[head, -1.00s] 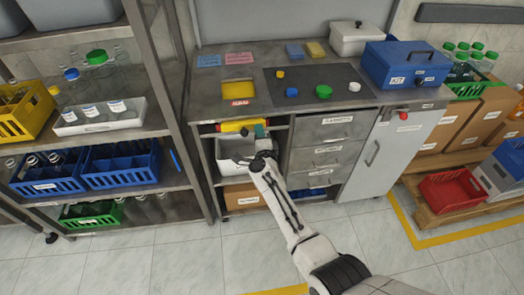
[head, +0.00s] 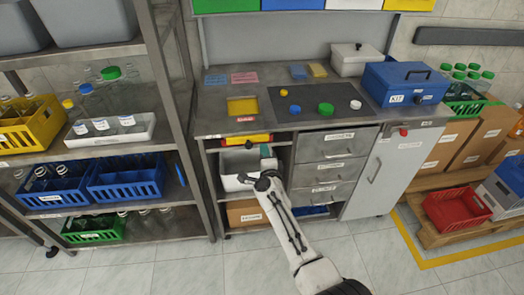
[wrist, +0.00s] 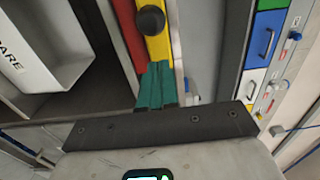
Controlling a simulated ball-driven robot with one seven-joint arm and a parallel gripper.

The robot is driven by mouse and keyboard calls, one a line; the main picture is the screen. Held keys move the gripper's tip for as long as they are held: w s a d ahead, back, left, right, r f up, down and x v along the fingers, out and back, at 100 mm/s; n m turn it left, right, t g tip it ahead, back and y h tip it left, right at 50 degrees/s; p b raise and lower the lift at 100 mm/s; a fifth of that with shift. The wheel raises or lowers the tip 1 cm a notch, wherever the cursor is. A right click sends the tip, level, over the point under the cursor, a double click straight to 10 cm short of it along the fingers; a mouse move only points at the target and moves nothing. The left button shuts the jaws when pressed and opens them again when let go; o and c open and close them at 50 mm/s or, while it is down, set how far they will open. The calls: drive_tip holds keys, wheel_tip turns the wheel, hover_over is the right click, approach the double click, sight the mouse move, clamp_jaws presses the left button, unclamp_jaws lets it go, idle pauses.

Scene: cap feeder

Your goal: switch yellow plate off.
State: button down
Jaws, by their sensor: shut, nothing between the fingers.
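The yellow plate (head: 240,140) is a narrow strip under the front edge of the workbench, above the open shelf. In the wrist view the yellow plate (wrist: 161,50) carries a round black knob (wrist: 151,20) and lies beside a red strip (wrist: 129,35). My gripper (head: 266,151) is just below and in front of the plate's right end. In the wrist view my gripper (wrist: 160,72) has its teal fingertips together, empty, close to the plate's near end. The knob is beyond the fingertips, apart from them. Whether the fingertips touch the plate is unclear.
A grey-white bin (head: 238,166) stands on the shelf under the plate. Drawers (head: 322,170) are to the right. A yellow square (head: 242,106) with a red label lies on the bench top. A shelf rack (head: 183,130) stands close on the left.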

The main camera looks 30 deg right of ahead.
drive_tip(key=p+v, duration=0.4)
drive_tip(key=v, duration=0.6)
drive_tip(key=shift+s, duration=0.2)
drive_tip(key=s+a+f+n+g+y, duration=0.1)
drive_tip(key=s+a+n+g+y, duration=0.3)
drive_tip(key=s+n, duration=0.35)
drive_tip(key=s+a+f+n+g+y, duration=0.1)
drive_tip(key=s+a+n+g+y, duration=0.15)
drive_tip(key=s+n+y, duration=0.5)
drive_tip(key=s+d+n+g+h, duration=0.2)
drive_tip(key=s+g, duration=0.1)
drive_tip(key=s, duration=0.5)
drive_tip(key=s+d+r+n+g+h, duration=0.1)
drive_tip(key=s+d+n+g+h, duration=0.1)
drive_tip(key=s, duration=0.7)
drive_tip(key=s+d+r+n+g+h, duration=0.1)
drive_tip(key=s+g, duration=0.3)
drive_tip(key=s, duration=0.4)
drive_tip(key=shift+s+d+r+n+g+h, duration=0.3)
drive_tip(key=shift+d+n+h, duration=0.25)
drive_tip(key=shift+d, duration=0.25)
